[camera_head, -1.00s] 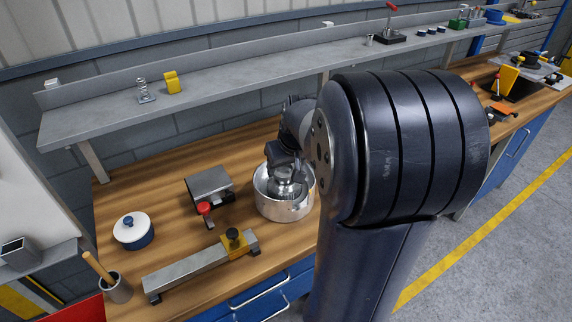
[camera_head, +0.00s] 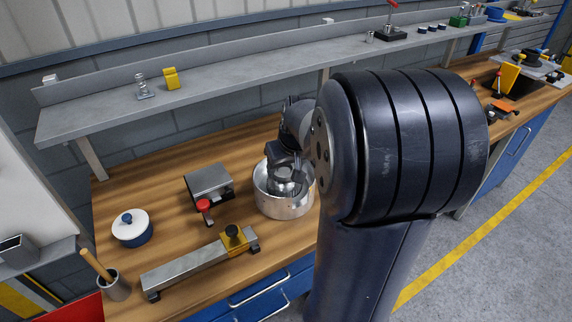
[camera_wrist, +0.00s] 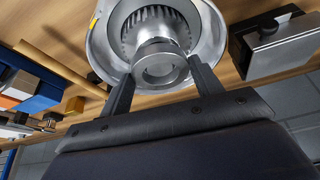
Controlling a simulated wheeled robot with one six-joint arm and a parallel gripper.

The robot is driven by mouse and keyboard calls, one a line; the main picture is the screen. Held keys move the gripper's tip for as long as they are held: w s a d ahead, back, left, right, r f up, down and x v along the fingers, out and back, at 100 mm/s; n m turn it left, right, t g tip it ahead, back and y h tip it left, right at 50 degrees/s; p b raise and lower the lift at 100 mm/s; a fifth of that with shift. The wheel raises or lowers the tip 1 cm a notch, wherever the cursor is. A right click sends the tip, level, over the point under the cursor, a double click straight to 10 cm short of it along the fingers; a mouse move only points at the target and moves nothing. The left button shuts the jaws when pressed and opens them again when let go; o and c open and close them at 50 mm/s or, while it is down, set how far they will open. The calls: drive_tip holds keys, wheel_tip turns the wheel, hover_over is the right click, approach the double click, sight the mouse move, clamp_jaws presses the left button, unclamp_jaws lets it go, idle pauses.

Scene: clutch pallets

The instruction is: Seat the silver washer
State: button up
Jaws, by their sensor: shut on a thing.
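The silver washer (camera_wrist: 140,67) is a thick metal ring in the wrist view, between the two dark fingers of my gripper (camera_wrist: 160,70). My gripper is shut on it. Behind it in that view is a round silver housing (camera_wrist: 101,42) with a toothed ring (camera_wrist: 128,38) inside. In the head view the housing (camera_head: 284,208) stands on the bench, and my gripper (camera_head: 283,180) is at its mouth. The washer lines up roughly with the housing's middle in the wrist view. I cannot tell whether it touches anything inside.
Left of the housing are a grey metal block (camera_head: 208,182) with a red-knobbed lever (camera_head: 204,207), a grey bar with a yellow clamp (camera_head: 233,241), and a blue pot with a white lid (camera_head: 131,229). A grey shelf (camera_head: 240,75) runs behind. My arm hides the bench to the right.

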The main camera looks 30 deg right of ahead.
drive_tip(key=shift+f+b, duration=0.55)
drive_tip(key=shift+f, duration=0.15)
drive_tip(key=o, duration=1.5)
drive_tip(key=shift+r, duration=0.15)
drive_tip(key=shift+r+p, duration=2.75)
drive_tip(key=shift+r, duration=0.65)
drive_tip(key=shift+f, duration=0.2)
